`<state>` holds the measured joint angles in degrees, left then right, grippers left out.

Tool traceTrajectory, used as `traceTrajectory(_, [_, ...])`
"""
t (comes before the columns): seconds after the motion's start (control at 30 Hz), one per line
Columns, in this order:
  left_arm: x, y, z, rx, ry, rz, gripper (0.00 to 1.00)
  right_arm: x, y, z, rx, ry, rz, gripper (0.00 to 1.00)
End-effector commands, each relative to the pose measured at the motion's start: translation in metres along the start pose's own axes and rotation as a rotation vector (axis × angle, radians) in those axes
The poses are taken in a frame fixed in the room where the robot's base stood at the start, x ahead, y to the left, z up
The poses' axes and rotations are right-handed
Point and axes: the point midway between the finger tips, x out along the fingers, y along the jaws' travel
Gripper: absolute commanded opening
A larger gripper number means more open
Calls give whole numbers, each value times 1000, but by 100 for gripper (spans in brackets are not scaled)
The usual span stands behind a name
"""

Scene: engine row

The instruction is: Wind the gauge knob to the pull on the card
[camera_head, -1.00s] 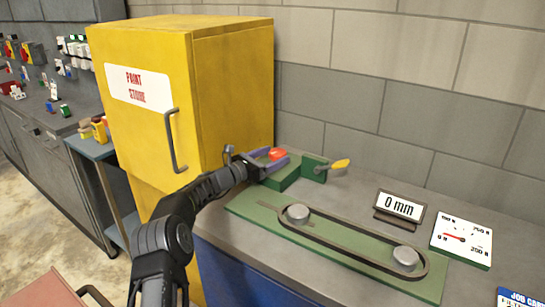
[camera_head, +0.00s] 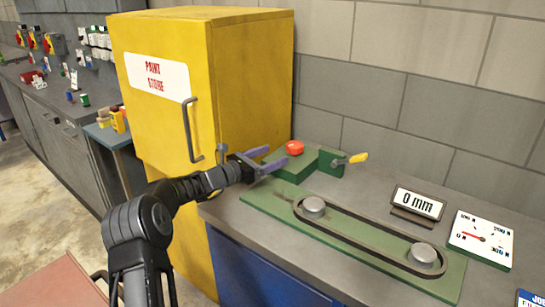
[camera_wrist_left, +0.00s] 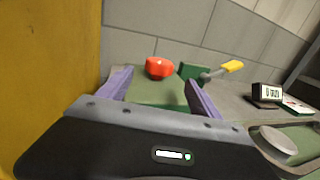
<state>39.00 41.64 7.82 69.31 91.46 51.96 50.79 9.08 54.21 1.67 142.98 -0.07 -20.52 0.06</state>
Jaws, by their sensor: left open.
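The red knob (camera_head: 295,147) sits on top of a green block (camera_head: 296,165) at the back of the bench. It also shows in the left wrist view (camera_wrist_left: 159,68). My left gripper (camera_head: 263,161) is open and empty, just left of the block, with its purple fingers pointing toward it. In the wrist view the knob lies beyond and between the fingertips, apart from them. A white dial gauge (camera_head: 481,238) with a red needle lies at the right; its needle points near 0 N. A display (camera_head: 417,204) reads 0 mm. A job card (camera_head: 530,299) is cut off at the lower right, its text unreadable. My right gripper is out of view.
A yellow-handled lever (camera_head: 357,158) sticks out right of the knob block. A belt runs around two pulleys (camera_head: 313,206) on a green plate (camera_head: 275,215) in front. A yellow cabinet (camera_head: 255,80) stands close on the left.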

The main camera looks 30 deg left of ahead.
Motion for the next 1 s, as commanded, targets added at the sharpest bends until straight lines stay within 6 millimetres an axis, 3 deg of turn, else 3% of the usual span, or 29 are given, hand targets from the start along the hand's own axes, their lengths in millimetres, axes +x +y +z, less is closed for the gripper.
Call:
traceTrajectory(0.17, [2, -2, 15, 3, -11, -3, 74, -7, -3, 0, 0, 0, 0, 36])
traceTrajectory(0.23, [9, -14, 32, -3, -34, -26, 74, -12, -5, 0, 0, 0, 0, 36])
traceTrajectory(0.33, [30, -48, 53, -9, -18, -67, 74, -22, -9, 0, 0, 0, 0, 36])
traceTrajectory(0.5, [64, -88, 48, -52, 166, -8, 74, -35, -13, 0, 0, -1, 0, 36])
traceTrajectory(0.6, [74, -99, 43, -62, 273, 86, 74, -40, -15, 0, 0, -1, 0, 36])
traceTrajectory(0.77, [73, -93, 41, -65, 371, 301, 74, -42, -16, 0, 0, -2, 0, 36])
traceTrajectory(1.0, [47, -50, 37, -91, 388, 584, 74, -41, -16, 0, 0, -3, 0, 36])
